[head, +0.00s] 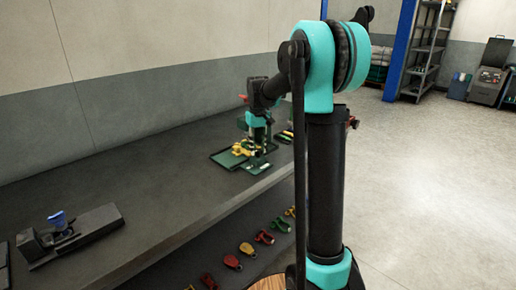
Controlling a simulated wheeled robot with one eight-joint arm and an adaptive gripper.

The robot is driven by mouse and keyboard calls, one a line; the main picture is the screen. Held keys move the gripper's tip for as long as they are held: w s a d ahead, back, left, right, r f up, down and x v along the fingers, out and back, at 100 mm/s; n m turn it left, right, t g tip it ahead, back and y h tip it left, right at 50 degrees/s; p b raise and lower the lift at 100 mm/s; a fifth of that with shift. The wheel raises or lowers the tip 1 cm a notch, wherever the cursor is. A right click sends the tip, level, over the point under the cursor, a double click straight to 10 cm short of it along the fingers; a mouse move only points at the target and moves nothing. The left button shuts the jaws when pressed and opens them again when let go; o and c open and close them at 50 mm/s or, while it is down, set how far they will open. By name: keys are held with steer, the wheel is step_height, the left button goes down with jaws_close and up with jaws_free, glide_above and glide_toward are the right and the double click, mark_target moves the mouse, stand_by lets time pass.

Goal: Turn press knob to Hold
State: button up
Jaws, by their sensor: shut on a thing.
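A green press (259,162) with yellow parts stands on the dark bench, in the middle of the head view. It is small in the picture and partly covered by my arm. My gripper (256,142) points down at the end of my teal and black arm, right at the press. It is shut on what appears to be the press knob. The knob itself, its marks and its setting are too small or hidden to make out.
The dark bench (150,160) runs along the wall, mostly clear. A grey fixture with a blue handle (57,220) sits at its near left. Several coloured shackles (247,249) lie below the bench edge. A blue-posted shelf (424,50) stands far right; the floor between is open.

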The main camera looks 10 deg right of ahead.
mark_target(258, 150)
steer(key=o, duration=1.2)
steer(key=shift+c, duration=0.2)
steer(key=shift+r, duration=0.1)
step_height(258, 150, up, 12)
